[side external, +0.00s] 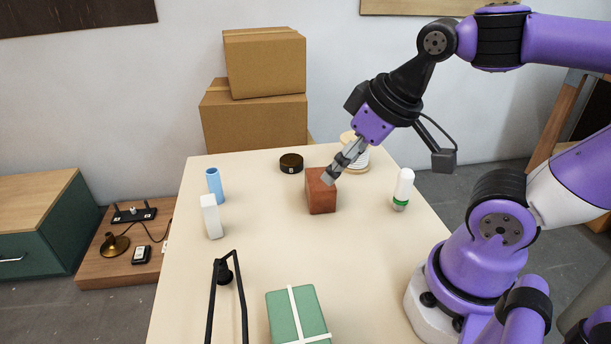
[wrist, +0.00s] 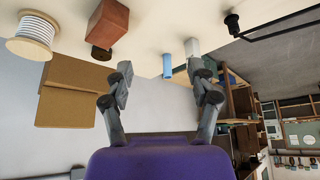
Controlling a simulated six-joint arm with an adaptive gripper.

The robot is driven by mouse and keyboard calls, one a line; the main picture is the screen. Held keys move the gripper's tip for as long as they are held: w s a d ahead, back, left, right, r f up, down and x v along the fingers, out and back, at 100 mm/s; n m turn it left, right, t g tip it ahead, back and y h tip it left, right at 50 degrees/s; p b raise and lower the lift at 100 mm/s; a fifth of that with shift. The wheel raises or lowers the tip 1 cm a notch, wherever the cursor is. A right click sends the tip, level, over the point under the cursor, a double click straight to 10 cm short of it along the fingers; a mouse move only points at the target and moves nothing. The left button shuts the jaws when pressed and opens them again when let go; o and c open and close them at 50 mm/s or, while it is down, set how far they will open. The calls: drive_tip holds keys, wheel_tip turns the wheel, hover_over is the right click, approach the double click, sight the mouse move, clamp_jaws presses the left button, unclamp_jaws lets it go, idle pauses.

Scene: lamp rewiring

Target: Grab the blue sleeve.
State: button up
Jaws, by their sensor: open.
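The blue sleeve (side external: 214,186) is a small light-blue cylinder standing upright near the left edge of the table. In the wrist view the blue sleeve (wrist: 168,66) shows near the top middle, beyond the gap between my fingers. My gripper (side external: 329,177) is open and empty, pointing down and left, in front of or over the reddish-brown block in the side view and well to the right of the sleeve. In the wrist view my gripper's two fingers (wrist: 165,82) stand wide apart with nothing between them.
A white block (side external: 211,216) stands close to the sleeve. A reddish-brown block (side external: 320,198), a dark round puck (side external: 291,163), a wire spool (side external: 358,160), a white-green bottle (side external: 403,189), a green box (side external: 284,318) and a black lamp arm (side external: 227,274) are spread around. The table's middle is clear.

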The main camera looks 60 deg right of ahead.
drive_tip(key=g, duration=0.1)
hover_over(214, 184)
drive_tip(key=s, duration=0.5)
wheel_tip(214, 184, down, 4)
drive_tip(key=x, duration=0.2)
drive_tip(key=w+x, duration=0.1)
drive_tip(key=x, duration=0.4)
drive_tip(key=shift+w+d, duration=0.25)
drive_tip(key=x, duration=0.5)
drive_tip(key=shift+w+d+f, duration=0.1)
drive_tip(key=shift+d+f, duration=0.1)
drive_tip(key=shift+f, duration=0.2)
drive_tip(key=shift+c, duration=0.4)
drive_tip(key=c, duration=0.8)
